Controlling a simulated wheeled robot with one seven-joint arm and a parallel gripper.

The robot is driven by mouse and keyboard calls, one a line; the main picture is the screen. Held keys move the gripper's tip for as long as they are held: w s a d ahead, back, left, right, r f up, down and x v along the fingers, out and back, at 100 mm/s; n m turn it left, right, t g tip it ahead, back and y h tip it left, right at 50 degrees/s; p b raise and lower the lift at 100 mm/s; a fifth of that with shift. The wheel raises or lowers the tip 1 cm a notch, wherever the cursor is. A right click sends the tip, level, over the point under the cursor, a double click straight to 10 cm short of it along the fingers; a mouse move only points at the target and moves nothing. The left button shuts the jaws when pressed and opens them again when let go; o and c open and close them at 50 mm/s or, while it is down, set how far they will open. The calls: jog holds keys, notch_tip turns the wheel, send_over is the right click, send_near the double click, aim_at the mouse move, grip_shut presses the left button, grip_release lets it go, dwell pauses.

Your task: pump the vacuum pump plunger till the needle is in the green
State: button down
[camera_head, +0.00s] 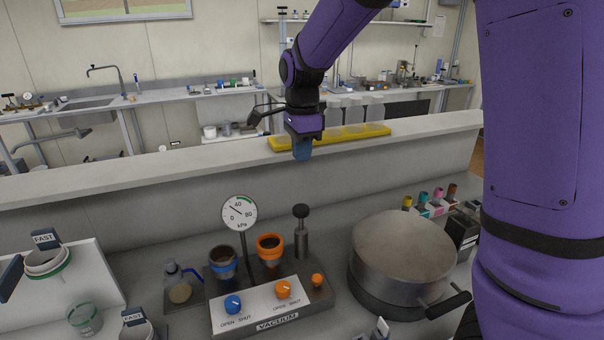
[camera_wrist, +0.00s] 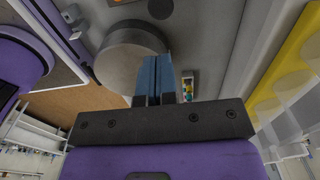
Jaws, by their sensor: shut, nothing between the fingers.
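The vacuum pump plunger has a round black knob (camera_head: 301,211) on a dark cylinder, upright at the back right of the vacuum unit (camera_head: 271,325). The knob stands raised on its rod. The round white gauge (camera_head: 239,213) stands behind the unit on a thin post. Its needle seems to point up and left, between 0 and 40, outside the green arc at the upper right. My gripper (camera_head: 302,152) is shut and empty, with blue fingers, high above and behind the plunger near the ledge. The shut fingers (camera_wrist: 158,62) also show in the wrist view; I cannot make out the plunger there.
On the unit are a blue-ringed cup (camera_head: 223,262), an orange-ringed cup (camera_head: 270,247), a blue knob (camera_head: 233,304) and an orange knob (camera_head: 284,289). A large metal pot (camera_head: 403,252) stands at right. A yellow rack (camera_head: 350,136) of bottles sits on the ledge (camera_head: 130,170) beside my gripper.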

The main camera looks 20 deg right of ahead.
aim_at(303, 208)
notch_tip(303, 208, down, 13)
jog(key=shift+f, duration=0.1)
dwell(0.4)
jog(key=shift+s+f, duration=0.15)
jog(key=shift+f, duration=2.1)
